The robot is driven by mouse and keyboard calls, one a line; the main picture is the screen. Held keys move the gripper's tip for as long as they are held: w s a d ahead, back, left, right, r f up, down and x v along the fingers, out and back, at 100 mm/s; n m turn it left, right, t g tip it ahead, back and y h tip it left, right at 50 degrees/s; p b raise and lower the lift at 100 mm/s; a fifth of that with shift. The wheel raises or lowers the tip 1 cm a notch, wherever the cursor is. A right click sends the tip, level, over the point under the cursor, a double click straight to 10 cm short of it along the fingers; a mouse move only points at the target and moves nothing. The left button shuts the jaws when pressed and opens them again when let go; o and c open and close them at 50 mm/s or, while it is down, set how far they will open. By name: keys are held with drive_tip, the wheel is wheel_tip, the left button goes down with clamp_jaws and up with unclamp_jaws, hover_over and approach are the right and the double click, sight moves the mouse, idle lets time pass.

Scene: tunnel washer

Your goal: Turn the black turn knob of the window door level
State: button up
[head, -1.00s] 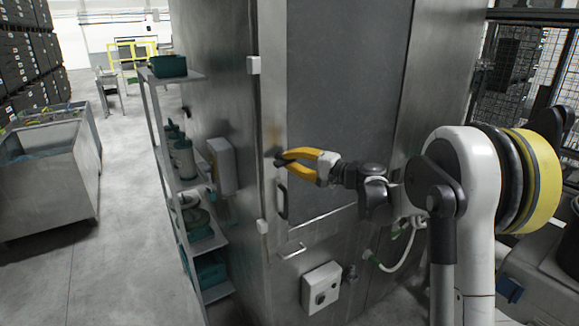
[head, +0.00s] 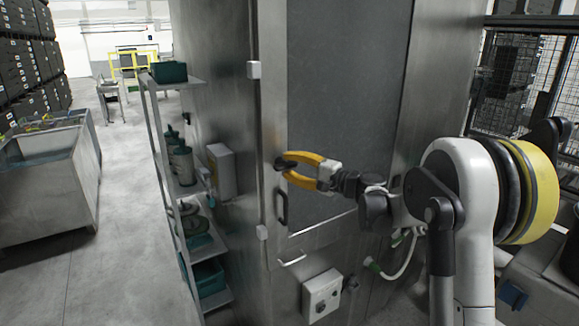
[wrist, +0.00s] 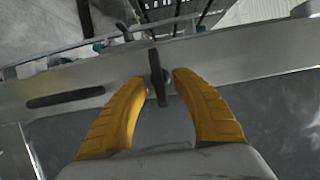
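The window door (head: 345,100) is a tall grey pane in a metal frame on the steel cabinet. The black turn knob (wrist: 158,76) is a narrow dark bar near the door's edge. In the wrist view it lies crosswise to the long dark door handle (wrist: 65,97); the handle stands upright in the head view (head: 282,206). My gripper (wrist: 159,77) is open, one yellow finger on each side of the knob, with a visible gap at both sides. In the head view my gripper (head: 287,167) is at the knob and partly hides it.
A shelf rack (head: 160,150) with green bins and containers stands left of the cabinet. A grey control box (head: 322,294) and a hose (head: 398,262) are below the door. A metal cart (head: 45,175) stands far left. Floor between cart and rack is clear.

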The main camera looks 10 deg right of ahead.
drive_tip(key=v, duration=1.2)
idle(0.3)
drive_tip(key=s+a+f+n+g+h+b, duration=0.5)
drive_tip(key=s+a+f, duration=0.5)
drive_tip(key=s+a, duration=0.4)
drive_tip(key=s+d+f+n+h+b, duration=0.2)
drive_tip(key=s+f, duration=0.4)
drive_tip(key=s, duration=0.3)
drive_tip(key=s+d+f+n+g+h+b, duration=0.1)
drive_tip(key=s+d+f+n+h+b, duration=0.2)
drive_tip(key=s+f, duration=0.4)
drive_tip(key=s+h+b, duration=0.1)
drive_tip(key=s+b, duration=0.1)
drive_tip(key=s, duration=0.1)
drive_tip(key=shift+h, duration=0.4)
